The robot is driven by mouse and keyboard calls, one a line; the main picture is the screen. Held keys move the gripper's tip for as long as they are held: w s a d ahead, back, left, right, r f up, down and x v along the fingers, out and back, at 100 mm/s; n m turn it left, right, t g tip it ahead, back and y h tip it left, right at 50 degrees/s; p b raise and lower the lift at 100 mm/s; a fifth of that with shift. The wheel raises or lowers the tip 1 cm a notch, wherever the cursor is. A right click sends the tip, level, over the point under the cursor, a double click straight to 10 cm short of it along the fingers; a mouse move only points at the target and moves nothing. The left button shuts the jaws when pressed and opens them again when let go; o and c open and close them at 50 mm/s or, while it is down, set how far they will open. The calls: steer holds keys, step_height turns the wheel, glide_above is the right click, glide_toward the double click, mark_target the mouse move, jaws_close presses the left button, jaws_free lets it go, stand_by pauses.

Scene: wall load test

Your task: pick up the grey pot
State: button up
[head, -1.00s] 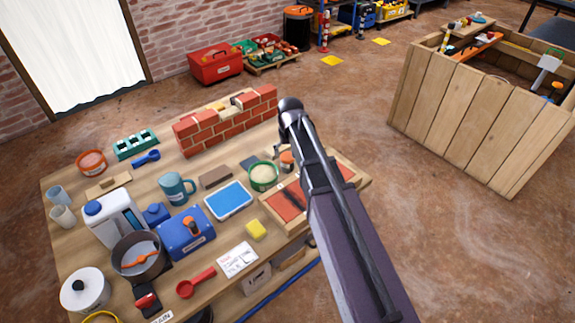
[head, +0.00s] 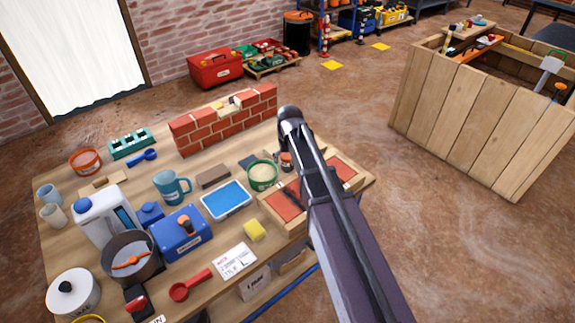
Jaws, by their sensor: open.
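A dark grey pot (head: 143,273) stands upright on the wooden workbench (head: 205,285) at the lower left. It is uncovered, and an orange spoon (head: 131,260) lies in it. A pale pot with a lid and black knob (head: 73,292) stands to its lower left. My arm reaches in from the lower right, with its bent end above the right part of the bench, well apart from the dark grey pot. My gripper cannot be made out; the arm hides that area.
A blue box (head: 181,236) and a white jug (head: 103,222) stand close beside the pot. A red scoop (head: 191,284) lies to its right. A low brick wall (head: 225,122) stands at the back of the bench. A wooden crate (head: 465,120) stands on the floor at right.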

mark_target(288, 154)
stand_by(0.4)
steer(key=c, duration=1)
steer(key=shift+c, duration=0.2)
steer(key=shift+r, duration=0.15)
step_height(288, 154, up, 10)
steer(key=p, duration=1)
